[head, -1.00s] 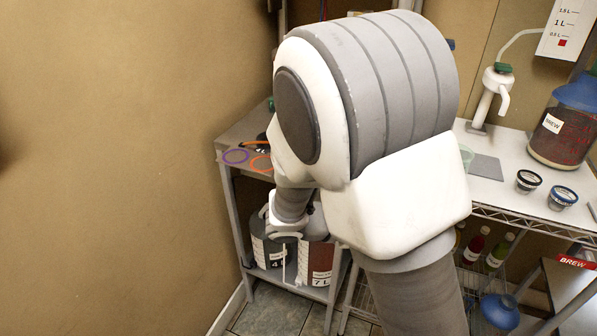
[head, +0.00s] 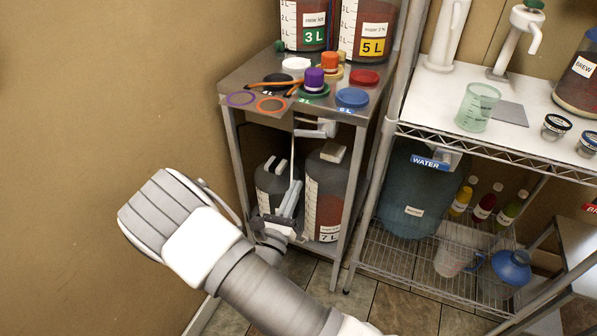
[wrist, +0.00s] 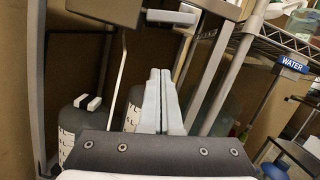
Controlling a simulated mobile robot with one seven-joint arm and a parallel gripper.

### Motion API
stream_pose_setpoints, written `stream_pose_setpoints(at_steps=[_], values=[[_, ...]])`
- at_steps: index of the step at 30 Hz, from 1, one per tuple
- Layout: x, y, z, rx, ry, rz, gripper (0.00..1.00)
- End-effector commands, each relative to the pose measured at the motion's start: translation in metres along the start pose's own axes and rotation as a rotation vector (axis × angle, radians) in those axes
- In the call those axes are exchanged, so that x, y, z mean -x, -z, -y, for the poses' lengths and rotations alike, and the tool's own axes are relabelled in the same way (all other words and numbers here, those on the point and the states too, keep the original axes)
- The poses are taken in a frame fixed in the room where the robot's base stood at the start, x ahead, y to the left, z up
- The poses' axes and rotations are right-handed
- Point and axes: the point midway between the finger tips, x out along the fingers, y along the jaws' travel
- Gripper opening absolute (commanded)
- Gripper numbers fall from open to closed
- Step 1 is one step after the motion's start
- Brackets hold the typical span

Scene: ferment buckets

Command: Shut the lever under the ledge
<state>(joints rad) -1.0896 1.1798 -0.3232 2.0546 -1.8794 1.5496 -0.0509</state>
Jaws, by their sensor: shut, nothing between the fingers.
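A light grey lever (head: 318,131) sits under the front edge of the steel table ledge (head: 300,119). In the wrist view the lever (wrist: 172,17) shows as a short pale bar at the top. A thin pale rod (head: 293,155) hangs down beside it; it also shows bent in the wrist view (wrist: 118,80). My gripper (head: 293,188) is below the ledge, in front of the lower shelf. In the wrist view my gripper (wrist: 160,74) has its fingers together, empty, pointing up below the lever and apart from it in the picture.
Two dark buckets (head: 325,195) stand on the shelf under the ledge. Lids and rings, such as a blue lid (head: 352,97), lie on top. A wire rack with a water container (head: 412,195) stands to the right. A tan wall (head: 100,90) is at left.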

Motion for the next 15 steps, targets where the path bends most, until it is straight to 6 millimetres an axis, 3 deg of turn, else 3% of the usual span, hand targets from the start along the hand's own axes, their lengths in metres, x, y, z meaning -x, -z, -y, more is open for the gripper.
stream_pose_setpoints(at_steps=[13,15], values=[[-0.093,0.002,0.003,-0.003,0.009,0.001,0.0],[-0.094,-0.011,0.001,-0.004,0.004,0.0,0.0]])
